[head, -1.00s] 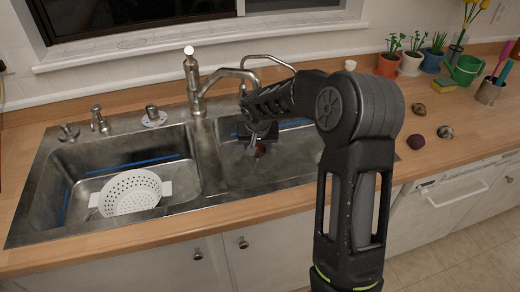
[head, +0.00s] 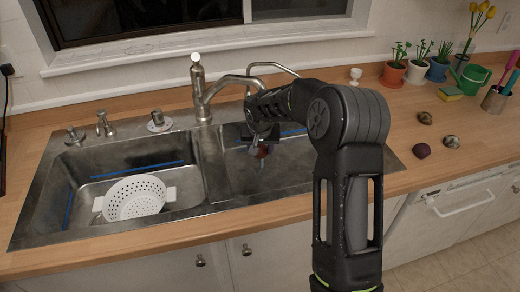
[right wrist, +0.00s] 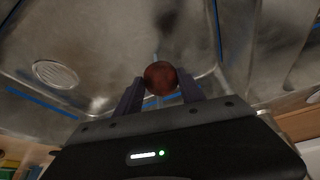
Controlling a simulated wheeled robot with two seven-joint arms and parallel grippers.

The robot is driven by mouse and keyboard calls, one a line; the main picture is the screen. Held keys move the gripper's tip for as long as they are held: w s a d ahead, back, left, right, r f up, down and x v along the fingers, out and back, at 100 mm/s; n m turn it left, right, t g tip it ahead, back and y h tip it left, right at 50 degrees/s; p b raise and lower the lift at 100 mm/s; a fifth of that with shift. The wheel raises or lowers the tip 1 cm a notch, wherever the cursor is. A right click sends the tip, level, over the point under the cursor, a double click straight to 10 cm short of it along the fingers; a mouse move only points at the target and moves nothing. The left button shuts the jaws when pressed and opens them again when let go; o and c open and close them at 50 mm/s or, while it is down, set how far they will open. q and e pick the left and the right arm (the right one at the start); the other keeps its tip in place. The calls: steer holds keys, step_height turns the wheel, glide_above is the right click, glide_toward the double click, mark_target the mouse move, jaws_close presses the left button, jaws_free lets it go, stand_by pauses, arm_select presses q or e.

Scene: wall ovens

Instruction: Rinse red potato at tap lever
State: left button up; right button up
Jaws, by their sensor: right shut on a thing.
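The red potato (head: 262,152) is small and dark red, held over the right sink basin (head: 225,165). In the right wrist view the red potato (right wrist: 160,77) sits between the fingertips. My right gripper (head: 260,148) is shut on it; it also shows in the right wrist view (right wrist: 160,86). The metal tap (head: 200,92) stands behind the sink, with its spout curving right toward my right arm. The tap's upright top (head: 196,66) has a pale tip. My arm hides the spout's end. I cannot tell if water runs. My left gripper is out of view.
A white colander (head: 135,197) sits in the left basin. Several brown or dark round items, including a dark one (head: 421,150), lie on the right counter. The front counter strip is clear.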

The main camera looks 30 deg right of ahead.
steer(key=shift+d, duration=0.15)
steer(key=shift+s+d, duration=0.2)
steer(key=shift+d, duration=0.2)
steer(key=shift+a+b, duration=0.15)
steer(key=shift+b, duration=0.15)
steer(key=shift+w+a, duration=0.2)
steer(key=shift+a, duration=0.25)
steer(key=shift+d, duration=0.2)
stand_by(0.5)
steer(key=shift+s+d+b, duration=0.25)
steer(key=shift+d+b, duration=0.1)
steer(key=shift+d, duration=0.05)
steer(key=shift+w+a, duration=0.1)
steer(key=shift+a, duration=0.05)
stand_by(0.4)
steer(key=shift+w+a+b, duration=0.15)
steer(key=shift+a+b, duration=0.2)
steer(key=shift+a, duration=0.05)
